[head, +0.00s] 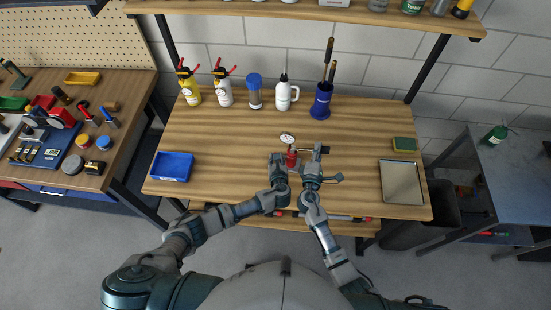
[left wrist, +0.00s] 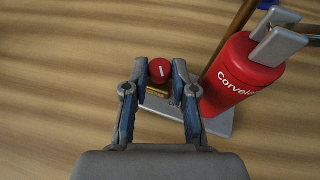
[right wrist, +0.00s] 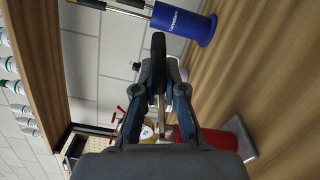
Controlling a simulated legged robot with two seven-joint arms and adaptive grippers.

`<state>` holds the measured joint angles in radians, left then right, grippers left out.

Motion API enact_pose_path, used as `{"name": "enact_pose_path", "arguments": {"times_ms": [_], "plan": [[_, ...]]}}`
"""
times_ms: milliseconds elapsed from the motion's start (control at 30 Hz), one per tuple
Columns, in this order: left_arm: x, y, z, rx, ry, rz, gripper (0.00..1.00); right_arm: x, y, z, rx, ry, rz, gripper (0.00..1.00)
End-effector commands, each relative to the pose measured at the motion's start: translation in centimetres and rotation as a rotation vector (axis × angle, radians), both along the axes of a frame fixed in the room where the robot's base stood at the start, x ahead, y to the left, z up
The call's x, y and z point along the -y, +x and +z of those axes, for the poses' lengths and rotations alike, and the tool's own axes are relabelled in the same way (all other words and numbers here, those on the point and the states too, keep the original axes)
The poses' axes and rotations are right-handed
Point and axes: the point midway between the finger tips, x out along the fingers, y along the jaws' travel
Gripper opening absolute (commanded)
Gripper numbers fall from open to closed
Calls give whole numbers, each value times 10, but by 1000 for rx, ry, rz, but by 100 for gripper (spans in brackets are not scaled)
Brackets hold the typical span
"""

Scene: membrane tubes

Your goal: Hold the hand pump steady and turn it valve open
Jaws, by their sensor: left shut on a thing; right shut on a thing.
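The hand pump (head: 291,158) stands near the middle of the bench. Its red body (left wrist: 240,75) and grey base (left wrist: 219,123) show in the left wrist view. A small red valve knob (left wrist: 160,70) with a white mark sits beside the body. My left gripper (head: 277,157) is shut on this knob, its fingertips either side of it. My right gripper (head: 312,160) is at the pump's right side, shut on the pump's handle, a rod with a black grip (right wrist: 158,55). The pump's top is partly hidden by my grippers.
A white dial (head: 287,139) is just behind the pump. A blue holder (head: 321,101), several bottles and a blue bin (head: 171,166) stand around. A metal tray (head: 401,182) and sponge (head: 404,144) lie right. Bare bench lies on both sides of the pump.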

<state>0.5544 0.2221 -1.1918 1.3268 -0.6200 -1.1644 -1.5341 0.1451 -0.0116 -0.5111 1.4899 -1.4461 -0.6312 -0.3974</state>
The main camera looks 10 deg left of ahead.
Motion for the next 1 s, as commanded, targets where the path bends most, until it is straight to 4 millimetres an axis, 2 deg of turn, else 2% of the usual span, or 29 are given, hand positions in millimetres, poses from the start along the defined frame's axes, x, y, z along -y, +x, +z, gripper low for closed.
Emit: {"name": "enact_pose_path", "arguments": {"times_ms": [300,333,400,433,767,867,1000], "plan": [[0,0,0,-1,0,1,0,1,-1,-4,-6,-2,-2,0],[0,0,0,-1,0,1,29,1,-1,-4,-6,-2,-2,0],[0,0,0,-1,0,0,46,1,-1,-4,-6,-2,-2,0],[0,0,0,-1,0,0,51,1,-1,-4,-6,-2,-2,0],[1,-2,0,-1,-1,-1,51,1,-1,-3,-6,-2,-2,0],[3,-11,4,-1,-1,-3,51,1,-1,-3,-6,-2,-2,0],[8,-37,14,-2,-4,-3,51,1,-1,-3,-6,-2,-3,0]]}}
